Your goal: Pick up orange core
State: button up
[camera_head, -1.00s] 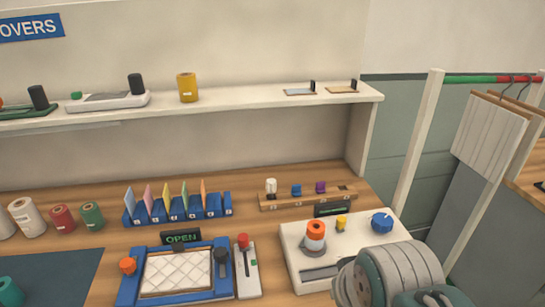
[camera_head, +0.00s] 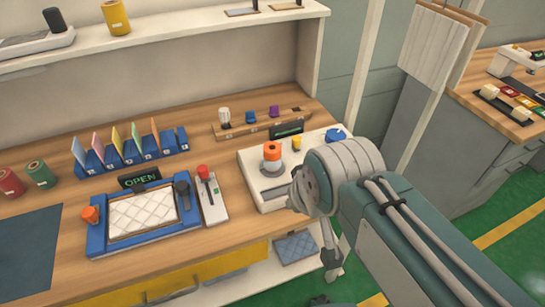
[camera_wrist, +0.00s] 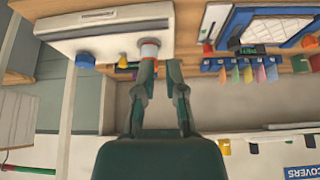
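The orange core (camera_head: 272,149) stands upright on the white machine (camera_head: 252,182) on the bench. It is an orange cylinder with a white band, on a grey round base. In the wrist view, which is upside down, the orange core (camera_wrist: 149,44) shows just beyond the left fingertip. My gripper (camera_wrist: 161,64) is open there, its two dark green fingers apart with an empty gap. The core lines up with the left finger rather than the middle of the gap. In the head view my arm hides the right part of the machine, and the fingertips are not clear.
A yellow piece (camera_head: 297,142) and a blue knob (camera_head: 335,134) sit beside the core. A wooden rack (camera_head: 232,131) with small pegs stands behind. A red-handled lever (camera_head: 209,193) and blue tray (camera_head: 98,236) are at left. The shelf (camera_head: 200,42) overhangs the back.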

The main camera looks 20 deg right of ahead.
jog(key=o, duration=0.8)
jog(key=w, duration=0.2)
jog(key=shift+w+d+r+m, duration=0.15)
jog(key=shift+w+d+m, duration=0.05)
jog(key=shift+w+m, duration=0.15)
jog(key=shift+o, duration=0.2)
jog(key=m+g+h, duration=0.2)
jog(key=m, duration=0.2)
send_over(272, 157)
jog(key=s, duration=0.1)
notch_tip(272, 157, down, 6)
jog(key=x, duration=0.6)
jog(key=a+x, duration=0.1)
jog(key=x, duration=0.3)
jog(key=shift+w, duration=0.15)
